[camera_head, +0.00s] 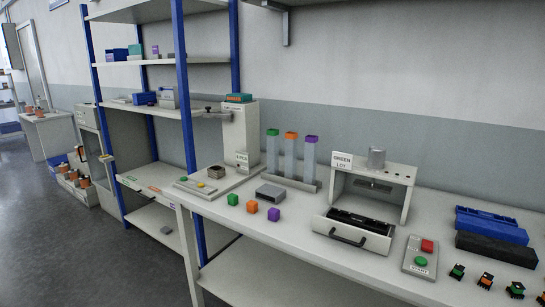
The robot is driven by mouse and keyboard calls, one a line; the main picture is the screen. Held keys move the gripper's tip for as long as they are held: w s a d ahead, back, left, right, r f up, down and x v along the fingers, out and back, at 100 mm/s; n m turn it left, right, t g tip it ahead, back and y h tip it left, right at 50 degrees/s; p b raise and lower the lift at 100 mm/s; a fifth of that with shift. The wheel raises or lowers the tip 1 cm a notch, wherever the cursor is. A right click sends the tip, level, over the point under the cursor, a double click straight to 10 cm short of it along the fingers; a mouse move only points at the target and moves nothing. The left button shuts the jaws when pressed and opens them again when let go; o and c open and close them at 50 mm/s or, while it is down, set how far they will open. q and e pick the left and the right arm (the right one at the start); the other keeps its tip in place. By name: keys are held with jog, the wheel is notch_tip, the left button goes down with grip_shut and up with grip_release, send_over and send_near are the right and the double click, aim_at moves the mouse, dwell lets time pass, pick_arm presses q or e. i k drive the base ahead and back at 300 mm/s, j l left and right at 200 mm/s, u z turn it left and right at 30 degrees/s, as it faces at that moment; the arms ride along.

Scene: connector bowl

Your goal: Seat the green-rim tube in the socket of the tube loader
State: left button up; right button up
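A tall grey tube with a green rim (272,152) stands upright at the left of a low rack, beside an orange-rim tube (290,155) and a purple-rim tube (309,160). To its right stands a light-grey machine (400,172) with a sign reading "GREEN LOT" (343,160) and a short grey cylinder (376,158) on top. Its front drawer (340,235) is pulled out and holds a dark insert. I cannot tell for sure which part is the loader's socket. Neither of my grippers shows in this view.
A button panel (420,256), blue tray (490,226), black box (496,249) and several small connectors are at right. A tall grey device (240,135) stands left.

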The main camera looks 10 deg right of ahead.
aim_at(242, 162)
jog(key=i+j+z, duration=0.1)
jog(key=i+j, duration=0.5)
jog(key=i+j+z, duration=0.15)
jog(key=i+j, duration=0.15)
jog(key=i+j+z, duration=0.1)
jog(key=i+j, duration=0.15)
jog(key=j, duration=0.25)
jog(key=i+j, duration=0.25)
jog(key=j, duration=0.15)
jog(key=i+j+z, duration=0.15)
jog(key=i+j, duration=0.15)
jog(key=i+j+z, duration=0.1)
jog(key=j, duration=0.45)
jog(key=i+j+z, duration=0.1)
jog(key=i+j, duration=0.25)
jog(key=j, duration=0.1)
